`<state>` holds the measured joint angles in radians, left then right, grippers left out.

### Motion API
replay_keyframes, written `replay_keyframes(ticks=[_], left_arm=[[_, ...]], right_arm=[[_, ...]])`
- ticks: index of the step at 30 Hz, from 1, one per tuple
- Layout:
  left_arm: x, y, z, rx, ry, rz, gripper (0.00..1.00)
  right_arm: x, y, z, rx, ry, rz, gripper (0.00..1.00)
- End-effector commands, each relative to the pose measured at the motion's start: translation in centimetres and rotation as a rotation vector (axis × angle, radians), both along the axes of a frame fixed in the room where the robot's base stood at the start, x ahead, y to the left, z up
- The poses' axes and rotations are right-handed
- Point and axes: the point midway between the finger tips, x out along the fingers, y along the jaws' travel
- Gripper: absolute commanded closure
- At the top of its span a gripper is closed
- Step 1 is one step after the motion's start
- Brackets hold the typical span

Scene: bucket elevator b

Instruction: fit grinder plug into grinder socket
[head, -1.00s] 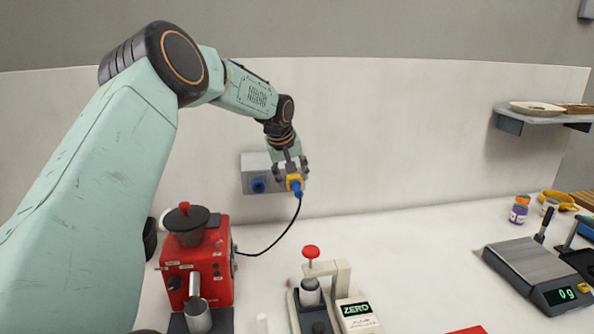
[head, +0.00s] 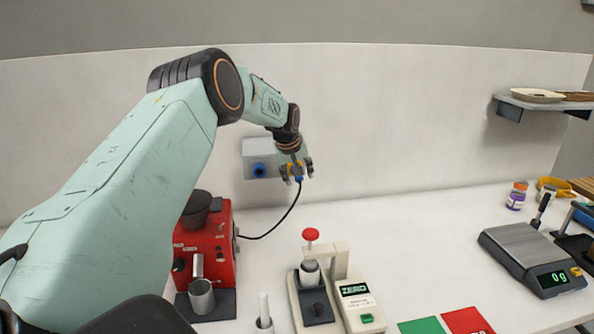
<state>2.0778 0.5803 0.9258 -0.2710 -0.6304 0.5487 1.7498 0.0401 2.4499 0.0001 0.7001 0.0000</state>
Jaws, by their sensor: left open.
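The grinder plug (head: 299,179), yellow with a blue end, is at the right part of the grey socket box (head: 256,147) on the back wall. Its black cable (head: 272,230) hangs down to the red grinder (head: 219,247). My left gripper (head: 297,170) is open, with its fingers on either side of the plug. The gripper and plug hide the box face behind them, so I cannot tell how deep the plug sits in a socket there. A blue socket (head: 259,170) shows uncovered on the box's left part. My right gripper is not in view.
A press-like device (head: 340,262) with a red knob and ZERO display stands right of the grinder. A scale (head: 532,258), jars (head: 517,196) and a wall shelf (head: 540,103) are at the right. Green and red mats lie at the front.

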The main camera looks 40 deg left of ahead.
Motion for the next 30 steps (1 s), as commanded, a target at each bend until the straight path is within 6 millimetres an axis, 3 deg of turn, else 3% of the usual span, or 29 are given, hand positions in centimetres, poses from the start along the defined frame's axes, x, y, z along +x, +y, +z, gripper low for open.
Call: replay_keyframes(ticks=[7,24,30], left_arm=[[0.13,0.1,-0.12,0.0,0.001,0.0,0.5],[0.12,0.11,-0.05,0.0,0.0,0.001,0.98],[0.1,0.11,-0.1,0.0,0.001,0.001,1.0]], right_arm=[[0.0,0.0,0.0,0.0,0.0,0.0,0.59],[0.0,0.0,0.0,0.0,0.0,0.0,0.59],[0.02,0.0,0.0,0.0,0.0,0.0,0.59]])
